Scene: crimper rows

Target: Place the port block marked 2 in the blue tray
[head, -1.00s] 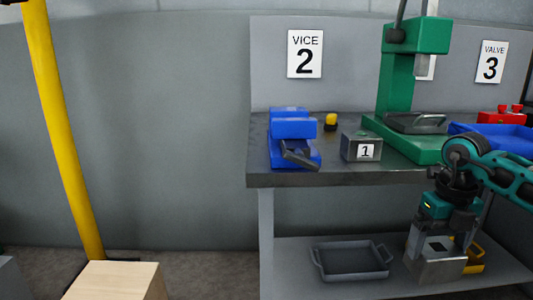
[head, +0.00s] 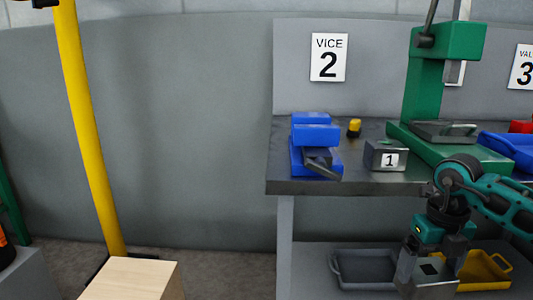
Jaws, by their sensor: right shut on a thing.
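My right gripper (head: 436,258) is shut on a grey metal block (head: 430,283) with a dark square opening in its top. It holds the block low at the right, in front of the lower shelf. No number shows on this block, so I cannot tell its mark. A grey port block marked 1 (head: 372,155) stands on the bench top. The blue tray (head: 520,147) lies on the bench at the right edge of the picture, partly cut off. My left gripper is not in view.
A blue vice (head: 316,136), a yellow-black knob (head: 354,128) and a green press (head: 427,100) stand on the bench (head: 300,187). A grey tray (head: 361,283) and a yellow tray (head: 500,268) lie on the lower shelf. A yellow post (head: 90,150) and a wooden box (head: 130,278) are at left.

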